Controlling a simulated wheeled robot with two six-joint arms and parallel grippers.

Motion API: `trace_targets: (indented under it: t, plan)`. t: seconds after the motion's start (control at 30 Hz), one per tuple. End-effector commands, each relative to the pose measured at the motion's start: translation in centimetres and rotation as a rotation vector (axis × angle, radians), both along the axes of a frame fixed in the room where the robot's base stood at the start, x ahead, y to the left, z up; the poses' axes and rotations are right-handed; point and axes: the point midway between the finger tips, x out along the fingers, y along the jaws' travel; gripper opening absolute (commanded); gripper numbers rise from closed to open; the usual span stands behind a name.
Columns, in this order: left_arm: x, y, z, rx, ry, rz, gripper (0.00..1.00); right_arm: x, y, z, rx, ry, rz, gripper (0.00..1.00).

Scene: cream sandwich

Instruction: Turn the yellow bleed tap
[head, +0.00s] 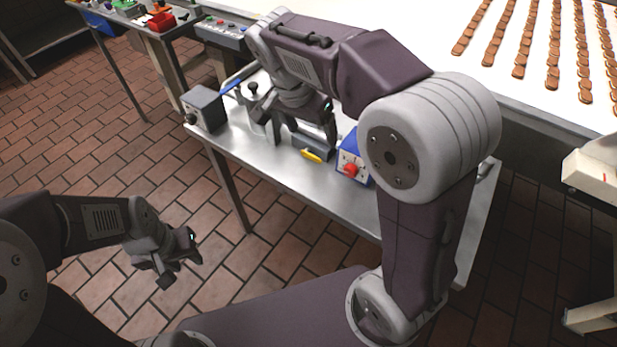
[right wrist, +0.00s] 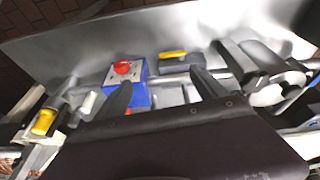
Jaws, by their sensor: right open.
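My right gripper (head: 302,128) is above the table, just behind the tap in the head view. Its two dark fingers (right wrist: 163,88) are spread and empty, apart from the tap. My left gripper (head: 179,264) hangs over the brick floor at lower left, away from the table. Its fingers are too small to read, and I see nothing held.
A blue box with a red knob (head: 352,169) stands right of the tap. A grey box (head: 204,107) stands at the table's left end, near dark-knobbed fittings (head: 253,89). A white conveyor (head: 480,75) with rows of brown biscuits lies behind. The table's front right is bare.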

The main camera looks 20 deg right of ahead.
Motion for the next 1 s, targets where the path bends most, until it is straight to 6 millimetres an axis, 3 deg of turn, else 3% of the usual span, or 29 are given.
trace_targets:
  t: [0.03, 0.17, 0.47, 0.8, 1.0]
  plan:
    - [0.0, 0.0, -4.5, 0.0, 0.0, 0.0, 0.36, 0.6, 0.6, -3.5, -0.005, -0.025, -0.014, 0.82]
    - [0.0, 0.0, -7.1, 0.0, 0.0, 0.0, 0.36, 1.4, 1.6, -4.1, -0.015, -0.073, -0.05, 0.82]
    - [0.0, 0.0, -7.5, 0.0, -0.001, 0.0, 0.36, 1.8, 1.8, -4.0, -0.019, -0.089, -0.066, 0.82]
    - [0.0, 0.0, -10.6, 0.0, 0.0, 0.0, 0.36, 3.3, -0.2, -10.3, -0.019, -0.088, -0.065, 0.82]
    - [0.0, 0.0, -11.1, 0.0, 0.0, 0.0, 0.36, 3.8, -0.8, -11.9, -0.018, -0.089, -0.064, 0.82]
